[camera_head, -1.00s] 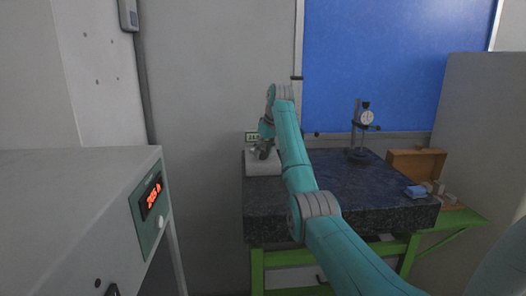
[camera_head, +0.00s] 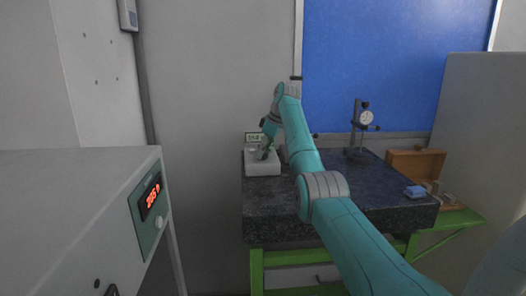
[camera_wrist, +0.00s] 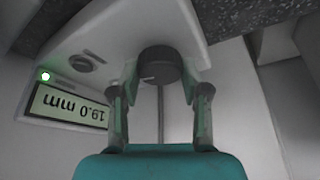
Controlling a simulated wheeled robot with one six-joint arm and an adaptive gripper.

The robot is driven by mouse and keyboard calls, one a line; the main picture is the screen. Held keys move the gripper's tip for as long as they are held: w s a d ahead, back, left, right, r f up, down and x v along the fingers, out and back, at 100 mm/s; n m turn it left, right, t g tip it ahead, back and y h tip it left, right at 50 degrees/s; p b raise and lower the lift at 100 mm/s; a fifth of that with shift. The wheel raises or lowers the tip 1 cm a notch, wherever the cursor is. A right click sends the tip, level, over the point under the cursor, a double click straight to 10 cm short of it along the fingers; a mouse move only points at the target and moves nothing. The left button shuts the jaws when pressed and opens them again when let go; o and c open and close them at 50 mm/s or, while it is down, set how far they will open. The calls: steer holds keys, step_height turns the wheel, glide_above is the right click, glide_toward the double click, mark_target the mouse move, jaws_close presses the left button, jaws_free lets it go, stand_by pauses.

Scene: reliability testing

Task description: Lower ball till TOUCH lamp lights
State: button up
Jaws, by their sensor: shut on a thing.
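A white tester box (camera_head: 263,168) stands on the left end of the dark granite table. In the wrist view its panel (camera_wrist: 190,18) carries a display (camera_wrist: 68,107) that reads 19.0 mm, upside down. A small lamp (camera_wrist: 45,76) beside the display glows whitish green; its label is not legible. A black round knob (camera_wrist: 160,62) with a white mark sits between my fingertips. My gripper (camera_wrist: 160,80) is shut on the knob, and it also shows over the box in the head view (camera_head: 265,152). I cannot make out a ball.
The granite table (camera_head: 300,210) has clear room right of the box. A grey cabinet with a red readout (camera_head: 151,196) stands at left.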

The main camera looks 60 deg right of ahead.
steer(key=o, duration=1.1)
steer(key=shift+o, duration=0.2)
steer(key=shift+r, duration=0.1)
steer(key=v, duration=1.1)
steer(key=shift+s+r, duration=0.2)
steer(key=shift+r, duration=0.15)
